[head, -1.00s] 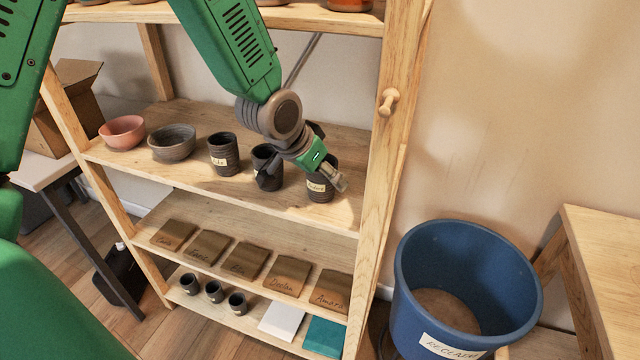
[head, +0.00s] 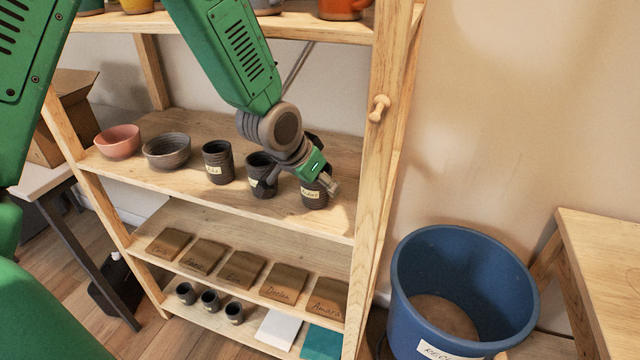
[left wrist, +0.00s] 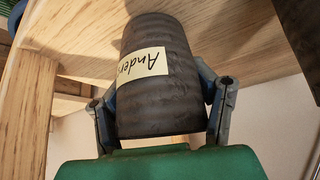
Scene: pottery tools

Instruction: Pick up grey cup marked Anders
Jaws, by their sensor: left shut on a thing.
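The dark grey cup marked Anders (left wrist: 160,85) fills the middle of the left wrist view, its pale label partly cut by the cup's curve. In the head view the cup (head: 313,196) is at the right end of the middle shelf, partly hidden by my gripper. My left gripper (head: 325,182) is shut on it, with one finger on each side of the cup in the left wrist view (left wrist: 162,115). Whether the cup touches the shelf I cannot tell. My right gripper is not in view.
Two similar dark cups (head: 218,162) (head: 262,180), a grey bowl (head: 167,151) and a pink bowl (head: 118,141) stand to the left on the shelf (head: 190,185). A wooden post (head: 378,150) with a peg rises close on the right. A blue bucket (head: 400,290) stands below right.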

